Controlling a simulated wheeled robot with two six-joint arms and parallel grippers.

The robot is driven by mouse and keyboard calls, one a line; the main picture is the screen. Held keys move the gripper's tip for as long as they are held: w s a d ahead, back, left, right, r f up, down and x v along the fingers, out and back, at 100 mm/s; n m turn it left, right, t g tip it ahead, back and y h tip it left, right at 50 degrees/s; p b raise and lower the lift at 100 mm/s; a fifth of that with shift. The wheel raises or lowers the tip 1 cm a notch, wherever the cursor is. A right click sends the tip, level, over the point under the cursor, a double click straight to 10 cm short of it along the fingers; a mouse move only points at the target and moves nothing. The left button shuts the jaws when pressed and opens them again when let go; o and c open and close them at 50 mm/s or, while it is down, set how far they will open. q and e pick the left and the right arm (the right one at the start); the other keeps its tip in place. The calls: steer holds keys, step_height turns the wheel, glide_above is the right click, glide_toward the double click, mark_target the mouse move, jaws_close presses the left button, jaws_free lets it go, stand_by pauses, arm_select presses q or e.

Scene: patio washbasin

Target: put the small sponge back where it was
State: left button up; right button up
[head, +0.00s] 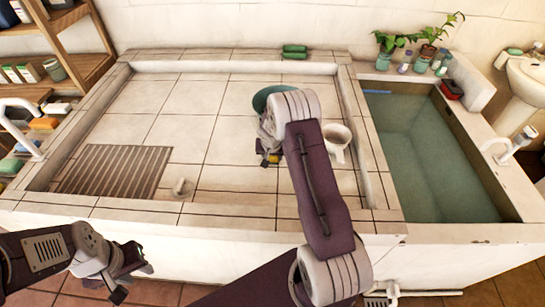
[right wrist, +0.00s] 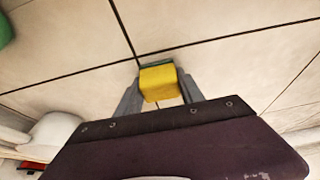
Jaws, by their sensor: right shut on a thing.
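My right gripper (head: 268,158) is shut on a small yellow sponge (right wrist: 158,82) with a green side. The right wrist view shows the sponge between the two fingers, over pale tiles. In the head view the sponge (head: 274,158) is partly hidden by the gripper and arm. It is over the tiled basin floor, left of the white mug and in front of the green bowl. How high it is held I cannot tell. My left gripper (head: 132,282) is empty, its fingers apart, in front of the basin's front wall at lower left.
A green bowl (head: 262,98) and a white mug (head: 337,141) stand in the tiled basin (head: 190,100), with a drain grate (head: 115,171) at left. Two green items (head: 294,51) lie on the back ledge. A water trough (head: 430,150) is right. Sponge-like blocks (head: 43,123) sit on the left shelf.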

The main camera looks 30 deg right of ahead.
steer(key=shift+r, duration=0.1)
steer(key=shift+s+f+b, duration=0.1)
steer(key=shift+f+b, duration=0.1)
steer(key=shift+b, duration=0.1)
steer(key=o, duration=1.3)
steer(key=shift+r, duration=0.1)
